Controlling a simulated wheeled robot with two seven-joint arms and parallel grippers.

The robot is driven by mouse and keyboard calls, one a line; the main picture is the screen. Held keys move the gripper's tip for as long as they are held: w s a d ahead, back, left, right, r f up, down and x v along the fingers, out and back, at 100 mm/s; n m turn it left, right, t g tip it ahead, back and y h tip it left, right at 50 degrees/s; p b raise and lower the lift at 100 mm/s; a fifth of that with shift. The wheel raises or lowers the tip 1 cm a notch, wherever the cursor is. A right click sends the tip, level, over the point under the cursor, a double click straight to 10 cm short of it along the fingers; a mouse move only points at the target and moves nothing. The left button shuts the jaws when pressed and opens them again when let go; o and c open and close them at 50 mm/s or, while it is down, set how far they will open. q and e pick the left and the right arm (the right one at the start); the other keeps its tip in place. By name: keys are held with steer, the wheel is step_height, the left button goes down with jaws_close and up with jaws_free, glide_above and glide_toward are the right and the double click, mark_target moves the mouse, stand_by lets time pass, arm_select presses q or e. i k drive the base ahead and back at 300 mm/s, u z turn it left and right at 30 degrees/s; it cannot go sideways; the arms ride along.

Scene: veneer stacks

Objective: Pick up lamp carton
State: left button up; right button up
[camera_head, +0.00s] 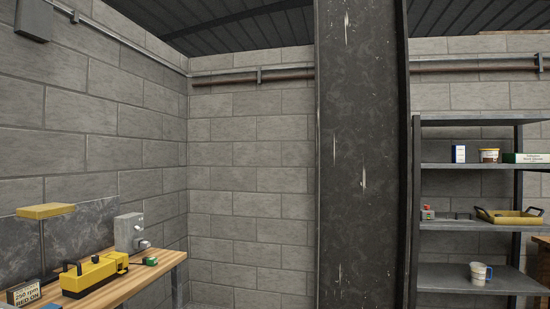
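A small upright white carton with a dark blue panel (459,154) stands near the left end of the upper shelf on the right. A longer low white and green carton with lettering (530,158) lies at the right of the same shelf, cut off by the picture edge. I cannot tell which of these is the lamp carton, as the print is too small to read. Neither of my grippers shows in the camera_head view.
A tub (490,155) sits between the cartons on the grey rack (470,166). A yellow tray (509,218) and a mug (478,274) are lower. A dark steel column (358,160) stands left of it.

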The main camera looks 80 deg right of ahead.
mark_target(458, 151)
steer(key=z, duration=4.55)
steer(key=i, duration=1.1)
steer(key=z, duration=0.35)
steer(key=i, duration=1.15)
steer(key=u, duration=0.85)
steer(key=i, duration=0.8)
steer(key=u, duration=0.8)
